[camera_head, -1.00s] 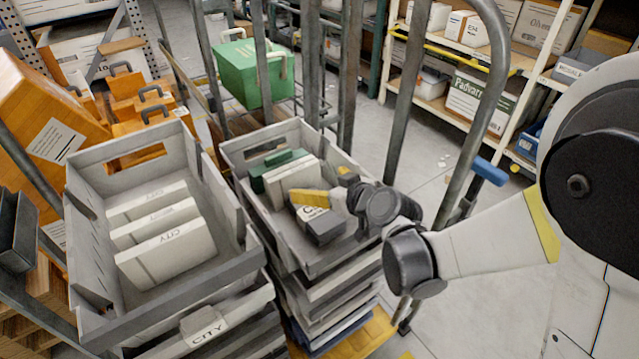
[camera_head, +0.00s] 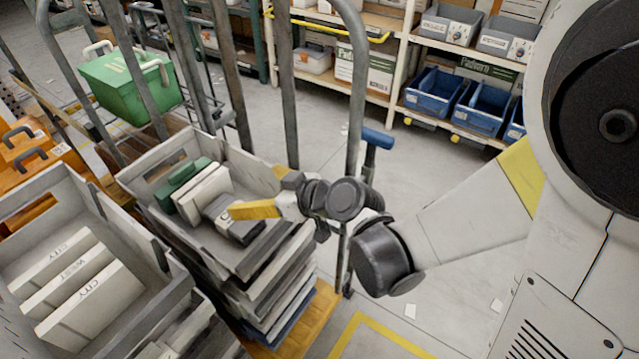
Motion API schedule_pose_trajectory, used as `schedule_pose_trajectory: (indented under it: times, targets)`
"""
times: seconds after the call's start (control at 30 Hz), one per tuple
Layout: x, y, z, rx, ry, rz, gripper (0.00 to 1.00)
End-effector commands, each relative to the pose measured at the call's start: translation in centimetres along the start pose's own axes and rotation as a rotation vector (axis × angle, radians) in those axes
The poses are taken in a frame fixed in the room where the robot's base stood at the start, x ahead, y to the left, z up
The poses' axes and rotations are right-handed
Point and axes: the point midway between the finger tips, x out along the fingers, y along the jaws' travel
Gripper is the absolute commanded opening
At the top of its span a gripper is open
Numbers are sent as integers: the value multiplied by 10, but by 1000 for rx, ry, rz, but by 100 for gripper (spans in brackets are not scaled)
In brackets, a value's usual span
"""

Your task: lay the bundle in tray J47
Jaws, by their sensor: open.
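My gripper (camera_head: 266,190) has yellow fingertips spread apart. It is over the right side of a grey tray (camera_head: 130,188) on a stack of trays, and no bundle shows between the fingers. In this tray stand a green bundle (camera_head: 183,176), white bundles (camera_head: 203,192) and a dark grey item with a pale label (camera_head: 236,225). The gripper partly covers the dark item; I cannot tell if they touch. A second grey tray (camera_head: 165,310) at lower left holds white bundles marked CITY (camera_head: 90,305) and WEST (camera_head: 68,277). No J47 label is readable.
A green box (camera_head: 128,85) is behind. Racks with blue bins (camera_head: 435,93) line the back.

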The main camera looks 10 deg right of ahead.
Motion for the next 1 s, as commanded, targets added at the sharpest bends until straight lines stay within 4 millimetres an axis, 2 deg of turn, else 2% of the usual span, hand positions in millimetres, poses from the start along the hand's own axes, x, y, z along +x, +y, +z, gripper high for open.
schedule_pose_trajectory:
  times: [0.17,0.27,0.37,0.5,0.7,0.83,1.0]
  targets:
    - [-9,6,0,19,-24,17,100]
    - [-32,19,1,67,-80,61,100]
    - [-69,36,6,147,-164,137,100]
    - [-133,56,23,279,-285,281,100]
    - [-223,70,54,455,-407,504,100]
    - [-261,71,69,526,-445,609,100]
    - [-280,72,76,564,-461,664,100]
